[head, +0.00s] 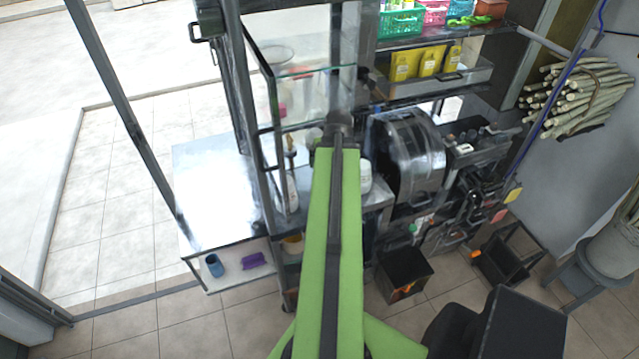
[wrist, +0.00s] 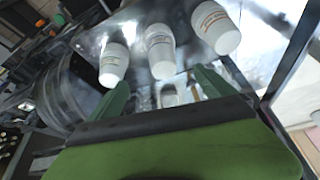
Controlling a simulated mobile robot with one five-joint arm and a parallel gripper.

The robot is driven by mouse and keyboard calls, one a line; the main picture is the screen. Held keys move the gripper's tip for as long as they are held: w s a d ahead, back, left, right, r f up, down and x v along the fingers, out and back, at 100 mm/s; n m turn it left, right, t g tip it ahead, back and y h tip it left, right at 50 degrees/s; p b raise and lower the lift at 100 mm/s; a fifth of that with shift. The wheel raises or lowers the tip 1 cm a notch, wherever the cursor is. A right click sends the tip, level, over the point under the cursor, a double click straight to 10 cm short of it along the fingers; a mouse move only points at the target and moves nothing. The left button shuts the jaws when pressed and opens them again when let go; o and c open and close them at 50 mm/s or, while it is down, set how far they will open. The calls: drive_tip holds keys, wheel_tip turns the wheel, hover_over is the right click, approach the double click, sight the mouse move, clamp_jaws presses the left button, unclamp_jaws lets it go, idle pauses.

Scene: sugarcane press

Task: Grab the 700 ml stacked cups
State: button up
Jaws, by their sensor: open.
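Three white cup stacks stand in a row in the wrist view: a left stack (wrist: 114,65), a middle stack (wrist: 160,52) and a right stack (wrist: 215,28). They carry brownish print too small to read, so I cannot tell which is 700 ml. My gripper (wrist: 163,82) is open, its two green fingers pointing toward the stacks. The middle stack appears ahead of the gap between the fingers, with nothing held. In the head view a white container (head: 365,176), perhaps one of the stacks, shows just right of my green arm, which hides much of the counter.
The metal press drum (head: 408,155) stands right of the arm. A glass case (head: 305,95) and metal posts stand left, by a bare metal table (head: 212,190). A shelf with yellow packets (head: 428,62) is above. Sugarcane stalks (head: 578,95) hang at right.

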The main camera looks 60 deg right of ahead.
drive_tip(key=b+x, duration=1)
drive_tip(key=x, duration=0.1)
drive_tip(key=shift+w+a+f, duration=0.1)
drive_tip(key=shift+w+f, duration=0.1)
drive_tip(key=shift+f, duration=0.1)
drive_tip(key=shift+w+f, duration=0.2)
drive_tip(key=shift+f, duration=0.05)
drive_tip(key=b+x, duration=0.5)
drive_tip(key=shift+f, duration=0.2)
drive_tip(key=shift+r, duration=0.2)
drive_tip(key=c, duration=1.5)
drive_tip(key=shift+c, duration=0.2)
drive_tip(key=shift+r, duration=0.1)
